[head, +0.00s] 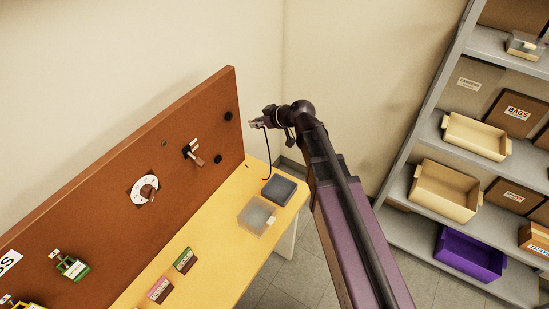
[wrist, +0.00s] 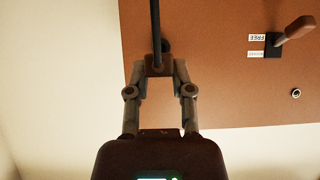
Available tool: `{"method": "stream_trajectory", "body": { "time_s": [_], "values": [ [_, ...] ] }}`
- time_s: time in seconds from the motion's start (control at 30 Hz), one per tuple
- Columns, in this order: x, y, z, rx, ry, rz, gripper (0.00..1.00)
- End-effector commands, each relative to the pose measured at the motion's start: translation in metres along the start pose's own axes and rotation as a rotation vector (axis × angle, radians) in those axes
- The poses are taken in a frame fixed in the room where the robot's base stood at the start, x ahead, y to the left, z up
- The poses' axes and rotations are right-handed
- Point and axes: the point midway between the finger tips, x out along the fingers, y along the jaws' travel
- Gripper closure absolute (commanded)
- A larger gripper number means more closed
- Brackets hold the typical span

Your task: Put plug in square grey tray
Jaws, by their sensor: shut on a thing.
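My gripper (head: 258,122) is near the right end of the brown board in the head view, shut on the plug. In the wrist view, the plug (wrist: 157,68) is a small brownish block between the fingertips, partly hidden by them. A dark cable (head: 268,160) hangs from it toward the table and also shows in the wrist view (wrist: 155,22). The square grey tray (head: 280,188) appears as a dark grey square at the table's far right corner, below my gripper. I cannot tell how far the plug is from the board.
A translucent box (head: 256,215) stands beside the tray. The brown board (head: 110,205) bears a lever (head: 195,152), a dial (head: 145,190) and dark round fittings. Small packets (head: 184,260) lie along the yellow table (head: 215,270). Shelves with bins (head: 445,190) stand at right.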

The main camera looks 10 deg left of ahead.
Motion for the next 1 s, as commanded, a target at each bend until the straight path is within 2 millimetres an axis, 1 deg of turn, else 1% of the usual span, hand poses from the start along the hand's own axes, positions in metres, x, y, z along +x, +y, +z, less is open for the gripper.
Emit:
{"method": "stream_trajectory", "body": {
  "time_s": [0.03,0.1,0.33,1.0],
  "values": [
    [0.006,0.000,0.008,0.000,0.000,0.000,1.00],
    [0.010,0.000,0.015,0.000,0.000,0.000,1.00],
    [0.021,0.000,0.031,0.000,0.000,0.000,1.00],
    [0.021,0.002,0.033,0.001,0.000,0.002,1.00]
  ]
}}
